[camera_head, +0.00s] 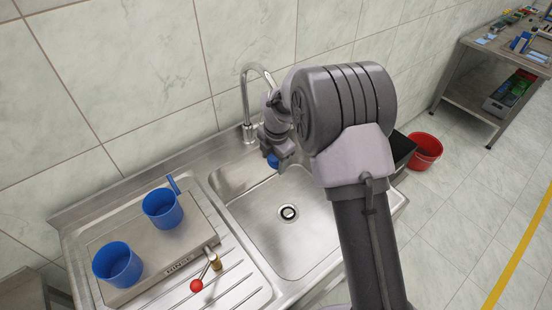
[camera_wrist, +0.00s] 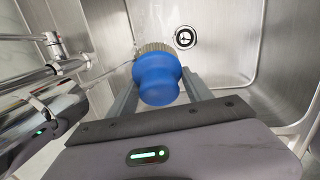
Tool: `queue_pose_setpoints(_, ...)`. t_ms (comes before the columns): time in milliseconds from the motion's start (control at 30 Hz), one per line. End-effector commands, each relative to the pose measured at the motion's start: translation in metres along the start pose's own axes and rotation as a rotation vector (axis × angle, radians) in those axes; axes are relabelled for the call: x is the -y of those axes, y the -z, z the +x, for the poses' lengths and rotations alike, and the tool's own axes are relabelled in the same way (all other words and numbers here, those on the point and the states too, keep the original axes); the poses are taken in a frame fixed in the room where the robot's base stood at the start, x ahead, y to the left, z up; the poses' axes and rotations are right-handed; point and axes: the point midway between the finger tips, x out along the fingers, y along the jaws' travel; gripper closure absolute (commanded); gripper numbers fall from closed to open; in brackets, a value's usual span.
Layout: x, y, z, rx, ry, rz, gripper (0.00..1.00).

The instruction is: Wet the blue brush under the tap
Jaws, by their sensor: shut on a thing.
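The blue brush (camera_wrist: 158,80) is in my gripper (camera_wrist: 160,88), between its two grey fingers, with its pale bristles (camera_wrist: 155,48) pointing toward the sink basin. In the head view a small part of the blue brush (camera_head: 273,160) shows at my gripper (camera_head: 280,158), over the back left of the sink (camera_head: 265,225). The chrome tap (camera_head: 245,105) stands at the sink's back edge, and its spout curves over toward my arm, which hides its end. Chrome tap parts (camera_wrist: 55,75) fill the left of the wrist view. I cannot tell whether water is running.
Two blue cups (camera_head: 118,265) (camera_head: 163,209) stand on a metal plate marked RINSE (camera_head: 150,240), left of the basin. A red-knobbed lever (camera_head: 197,285) is at the plate's front. A red bucket (camera_head: 425,150) is on the floor at right. The basin is empty around its drain (camera_head: 288,212).

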Motion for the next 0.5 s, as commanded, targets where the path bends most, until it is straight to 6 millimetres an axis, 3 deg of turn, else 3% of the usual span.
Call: queue_pose_setpoints(500, 0.018, 0.055, -0.007, 0.0, 0.0, -0.003, 0.74)
